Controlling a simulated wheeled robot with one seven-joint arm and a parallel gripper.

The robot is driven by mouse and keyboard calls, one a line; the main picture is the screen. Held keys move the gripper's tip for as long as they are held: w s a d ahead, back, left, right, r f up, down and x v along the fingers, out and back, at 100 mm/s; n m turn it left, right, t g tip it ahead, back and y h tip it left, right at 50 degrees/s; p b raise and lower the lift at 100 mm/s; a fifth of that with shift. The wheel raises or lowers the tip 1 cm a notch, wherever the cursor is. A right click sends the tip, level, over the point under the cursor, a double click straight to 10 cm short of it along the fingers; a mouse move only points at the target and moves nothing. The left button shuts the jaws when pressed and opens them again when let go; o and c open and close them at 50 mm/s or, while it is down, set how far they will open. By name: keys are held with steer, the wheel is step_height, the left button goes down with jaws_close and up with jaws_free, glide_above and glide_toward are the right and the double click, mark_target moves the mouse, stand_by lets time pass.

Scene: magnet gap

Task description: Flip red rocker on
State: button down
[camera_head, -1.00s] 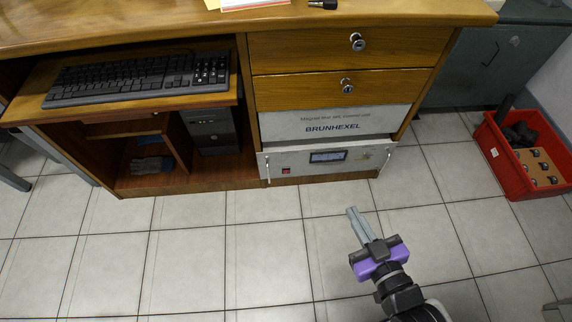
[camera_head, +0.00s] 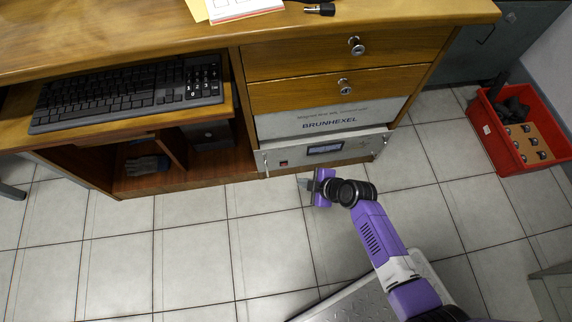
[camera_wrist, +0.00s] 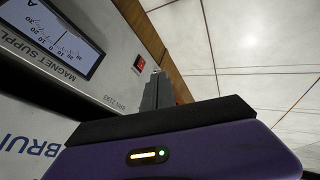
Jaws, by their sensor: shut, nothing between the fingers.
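The red rocker (camera_head: 284,163) is a small red switch at the left of the light grey magnet supply panel (camera_head: 358,149), low in the desk. My gripper (camera_head: 301,183) is shut and empty, in front of and below the panel, a little right of the rocker. In the wrist view its grey fingers (camera_wrist: 158,80) point toward the panel's lower edge, and a gap to the rocker seems to remain.
The panel's display (camera_head: 325,148) is right of the rocker. Metal handles stand out at both panel ends. The wooden desk (camera_head: 130,46) overhangs above, with a keyboard (camera_head: 130,92) on its pull-out shelf. A red crate (camera_head: 486,134) stands at right. Floor in front is largely clear.

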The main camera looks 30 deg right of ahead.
steer(key=shift+n, duration=0.3)
steer(key=b, duration=0.6)
glide_toward(284, 165)
steer(key=shift+s+a+x, duration=0.4)
steer(key=shift+x, duration=2.8)
steer(key=shift+f, duration=0.2)
